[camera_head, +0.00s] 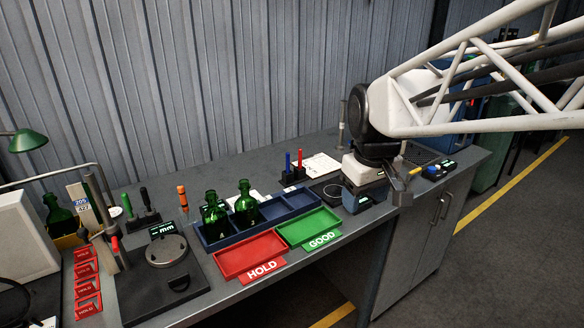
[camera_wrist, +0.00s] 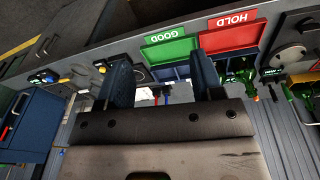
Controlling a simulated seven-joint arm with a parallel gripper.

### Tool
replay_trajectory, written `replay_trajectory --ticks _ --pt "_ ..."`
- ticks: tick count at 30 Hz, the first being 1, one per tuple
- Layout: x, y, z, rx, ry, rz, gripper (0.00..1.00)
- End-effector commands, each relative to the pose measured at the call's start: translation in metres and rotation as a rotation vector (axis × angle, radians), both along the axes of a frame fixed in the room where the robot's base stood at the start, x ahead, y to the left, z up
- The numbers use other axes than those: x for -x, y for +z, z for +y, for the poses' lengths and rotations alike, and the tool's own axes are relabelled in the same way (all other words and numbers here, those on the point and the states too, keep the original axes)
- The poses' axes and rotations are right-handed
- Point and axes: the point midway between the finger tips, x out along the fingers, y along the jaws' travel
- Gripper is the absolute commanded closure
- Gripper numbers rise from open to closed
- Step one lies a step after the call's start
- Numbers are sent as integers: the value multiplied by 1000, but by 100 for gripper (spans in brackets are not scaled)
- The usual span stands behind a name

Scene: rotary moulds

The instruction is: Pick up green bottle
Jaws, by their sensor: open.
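Two dark green glass bottles stand upright in the blue divided tray (camera_head: 290,206). One bottle (camera_head: 246,204) is slightly farther right, and the other bottle (camera_head: 211,217) is beside it on the left. A third green bottle (camera_head: 60,216) stands at the far left, by a yellow holder. In the wrist view, which is upside down, green bottle glass (camera_wrist: 249,88) shows right of the fingers, partly hidden by my gripper. My gripper (camera_wrist: 166,84) is open and empty, its two dark blue fingers apart. In the head view it hangs over the bench's right part, away from the bottles.
A red HOLD tray (camera_head: 250,254) and a green GOOD tray (camera_head: 308,228) lie in front of the blue tray. Blue and red pens (camera_head: 294,167) stand in a holder behind. A round gauge plate (camera_head: 166,250) and red HOLD tags (camera_head: 87,282) are at left.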

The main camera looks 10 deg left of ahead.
Motion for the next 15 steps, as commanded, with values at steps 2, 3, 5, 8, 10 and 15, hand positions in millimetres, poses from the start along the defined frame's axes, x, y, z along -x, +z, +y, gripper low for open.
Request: replay_trajectory --ticks 2,3,5,8,10,15 --pt "-15 -1 22 6 61 9 39" --pt "-22 0 32 10 91 12 39" --pt "-32 -1 49 15 137 18 39" --pt "-48 -3 77 23 213 27 39" --pt "-58 -5 97 29 267 34 39" --pt "-80 -12 150 42 397 47 39"
